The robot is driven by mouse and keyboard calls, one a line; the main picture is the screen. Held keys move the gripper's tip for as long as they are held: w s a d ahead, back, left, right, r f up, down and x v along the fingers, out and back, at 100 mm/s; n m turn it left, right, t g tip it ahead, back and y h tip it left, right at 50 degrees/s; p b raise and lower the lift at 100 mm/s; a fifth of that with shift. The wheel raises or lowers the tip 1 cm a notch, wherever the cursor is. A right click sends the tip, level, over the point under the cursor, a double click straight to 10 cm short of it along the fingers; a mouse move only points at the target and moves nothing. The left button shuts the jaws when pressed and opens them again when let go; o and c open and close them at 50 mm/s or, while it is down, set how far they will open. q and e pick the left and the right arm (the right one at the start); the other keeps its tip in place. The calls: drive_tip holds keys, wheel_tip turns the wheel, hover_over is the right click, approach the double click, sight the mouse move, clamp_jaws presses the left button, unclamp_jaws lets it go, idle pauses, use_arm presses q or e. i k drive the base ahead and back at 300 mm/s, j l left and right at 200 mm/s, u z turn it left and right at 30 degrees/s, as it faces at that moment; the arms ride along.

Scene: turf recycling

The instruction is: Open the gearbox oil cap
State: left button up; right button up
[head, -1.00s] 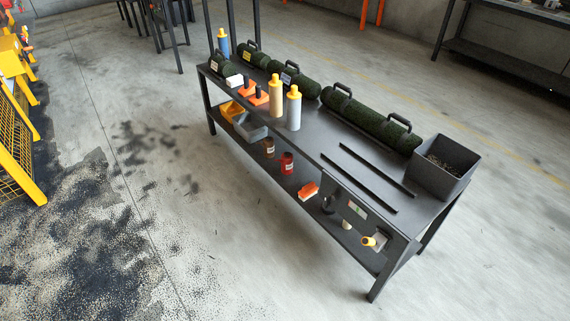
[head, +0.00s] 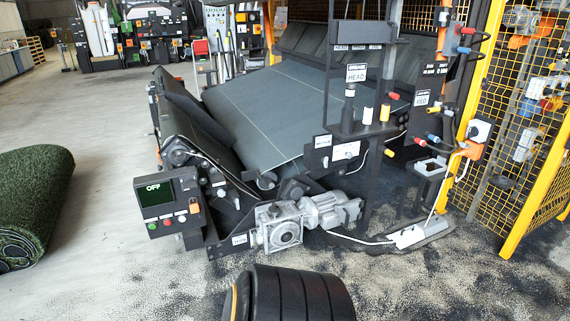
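A grey gearbox (head: 279,227) with a round flange sits low at the front end of the conveyor, joined to a grey motor (head: 331,208) on its right. An oil cap on it is too small to make out. Neither of my grippers shows in the head view.
A control panel (head: 166,201) reading OFF stands left of the gearbox. A dark conveyor belt (head: 265,110) rises behind it. A green turf roll (head: 35,200) lies at the left. A black ribbed roll (head: 300,295) is at the bottom centre. Yellow mesh fencing (head: 490,140) closes the right.

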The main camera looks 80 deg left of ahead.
sight(273, 208)
drive_tip(key=u, duration=2.85)
drive_tip(key=i+l+u, duration=0.25)
drive_tip(key=i+l, duration=0.25)
drive_tip(key=i, duration=0.35)
drive_tip(key=i+l+u, duration=0.25)
drive_tip(key=i+l, duration=0.4)
drive_tip(key=i, duration=0.1)
